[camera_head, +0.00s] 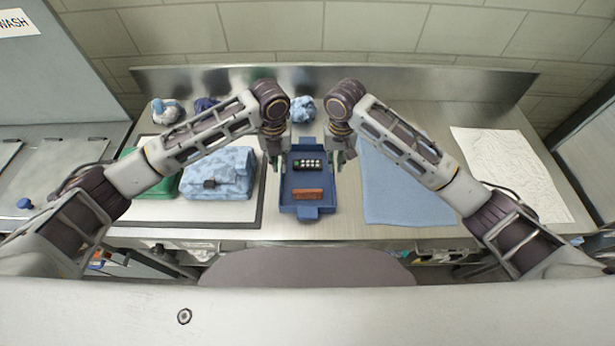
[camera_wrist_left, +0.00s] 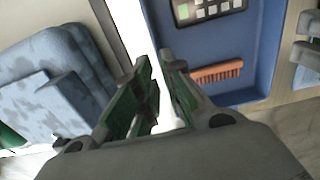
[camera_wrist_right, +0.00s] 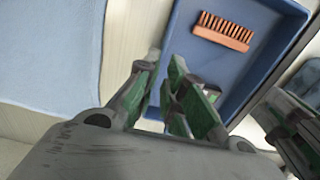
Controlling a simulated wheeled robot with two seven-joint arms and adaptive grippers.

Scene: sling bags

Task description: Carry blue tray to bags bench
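The blue tray (camera_head: 307,180) sits on the metal bench at the middle of the head view. It holds a dark case with pale buttons or pieces (camera_head: 309,164) and a reddish-brown brush (camera_head: 307,194). My left gripper (camera_head: 277,160) is at the tray's left side, and my right gripper (camera_head: 338,159) is at its right side. In the left wrist view the fingers (camera_wrist_left: 154,60) are apart beside the tray wall, with nothing clearly between them. In the right wrist view the fingers (camera_wrist_right: 163,62) are a little apart by the tray edge. Whether they touch the tray is unclear.
Left of the tray, a blue mottled bag (camera_head: 218,174) and a green bag (camera_head: 135,158) lie on a dark-edged white mat. A blue cloth (camera_head: 405,195) lies right of it, with a white patterned sheet (camera_head: 510,165) beyond. Crumpled cloths (camera_head: 303,108) are at the back.

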